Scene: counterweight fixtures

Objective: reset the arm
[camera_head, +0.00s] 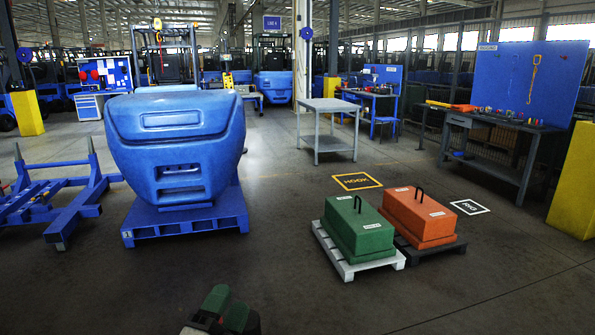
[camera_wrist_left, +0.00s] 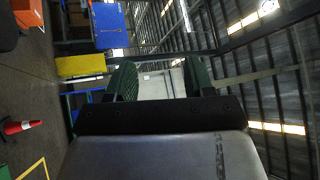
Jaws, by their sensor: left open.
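My left gripper (camera_head: 226,308) shows at the bottom edge of the head view, low and left of centre, with dark green finger pads. In the left wrist view its two fingers (camera_wrist_left: 160,80) stand apart with nothing between them, so it is open and empty. That view is turned on its side and looks toward the roof beams. Most of my left arm is out of the head view. My right gripper is in neither view.
A blue counterweight (camera_head: 180,140) stands on a blue pallet (camera_head: 190,228). A green block (camera_head: 358,228) and an orange block (camera_head: 422,217), each with a black handle, sit on pallets. A grey table (camera_head: 333,106) stands behind. The front floor looks clear.

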